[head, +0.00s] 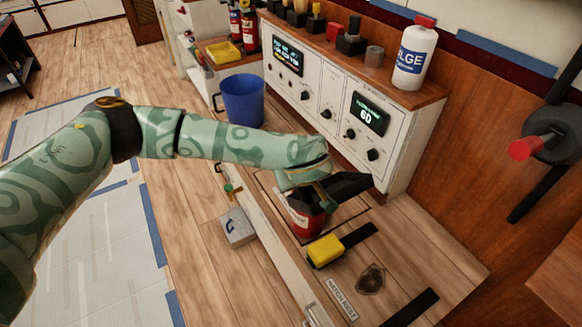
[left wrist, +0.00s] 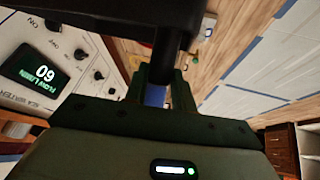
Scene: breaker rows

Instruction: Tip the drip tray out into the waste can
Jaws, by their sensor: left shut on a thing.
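My left gripper (head: 326,196) is shut on a black drip tray (head: 347,186), in front of the white control panel. In the left wrist view the tray (left wrist: 100,18) fills the top as a dark shape, and its dark handle runs between the fingers (left wrist: 163,78). What the tray holds is hidden. A red can (head: 303,220) with a pale label stands on the bench just under the gripper, its top partly covered. A blue bucket (head: 243,102) stands further back, left of the panel. I cannot tell which of these two is the waste can. My right gripper is not in view.
The panel (head: 330,105) rises close behind the tray, with a white bottle (head: 413,55) on top. A yellow block (head: 325,250), a dark stain (head: 371,279) and a grey box (head: 237,228) are nearer. A red-knobbed lever (head: 528,147) juts out at right.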

